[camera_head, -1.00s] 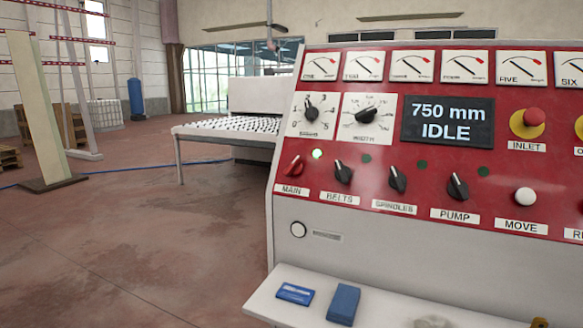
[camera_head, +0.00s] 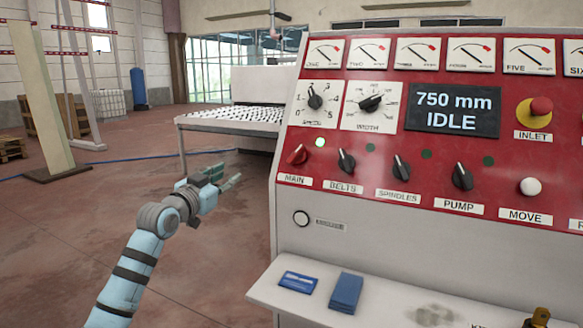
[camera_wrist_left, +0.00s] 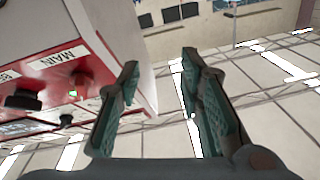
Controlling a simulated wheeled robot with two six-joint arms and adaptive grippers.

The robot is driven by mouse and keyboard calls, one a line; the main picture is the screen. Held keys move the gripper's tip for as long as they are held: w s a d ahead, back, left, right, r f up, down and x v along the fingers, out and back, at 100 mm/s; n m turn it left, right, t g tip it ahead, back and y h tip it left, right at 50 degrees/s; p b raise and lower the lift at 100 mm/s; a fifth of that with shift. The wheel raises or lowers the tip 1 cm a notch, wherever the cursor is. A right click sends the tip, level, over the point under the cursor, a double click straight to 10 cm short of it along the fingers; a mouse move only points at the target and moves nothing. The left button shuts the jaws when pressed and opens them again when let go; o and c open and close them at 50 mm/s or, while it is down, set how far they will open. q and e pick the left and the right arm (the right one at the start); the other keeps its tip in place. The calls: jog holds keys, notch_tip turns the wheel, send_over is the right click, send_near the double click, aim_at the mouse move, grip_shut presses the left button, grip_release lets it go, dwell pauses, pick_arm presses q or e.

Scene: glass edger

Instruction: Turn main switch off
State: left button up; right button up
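The red main switch (camera_head: 297,154) sits at the lower left of the red control panel, above the label MAIN (camera_head: 294,179). A green lamp (camera_head: 320,142) beside it is lit. In the left wrist view the MAIN label (camera_wrist_left: 57,57) and the panel's edge lie left of the fingers; the red switch (camera_wrist_left: 80,79) is partly shaded there. My left gripper (camera_head: 225,178) is left of the panel, apart from it, with its fingers spread and empty. Its two fingers (camera_wrist_left: 163,100) also stand apart in the left wrist view. My right gripper is not in view.
Black knobs for belts (camera_head: 346,161), spindles (camera_head: 400,168) and pump (camera_head: 462,177) line the panel right of the main switch. The display (camera_head: 452,109) reads 750 mm IDLE. A shelf (camera_head: 385,302) juts out below. Open floor lies left of the console.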

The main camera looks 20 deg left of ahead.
pick_arm(q)
jog(key=s+d+r+m+h, duration=0.3)
jog(key=s+d+r, duration=0.15)
jog(key=r, duration=0.25)
jog(key=m+g+h, duration=0.1)
jog(key=m+h, duration=0.2)
jog(key=m, duration=0.1)
send_near(296, 153)
jog(key=p+x, duration=0.1)
jog(key=x, duration=0.2)
jog(key=p+x, duration=0.2)
jog(key=x, duration=0.2)
jog(key=shift+w+r, duration=0.25)
jog(key=shift+w+d, duration=0.1)
jog(key=shift+w, duration=0.3)
jog(key=shift+f, duration=0.15)
jog(key=shift+c, duration=0.5)
grip_shut()
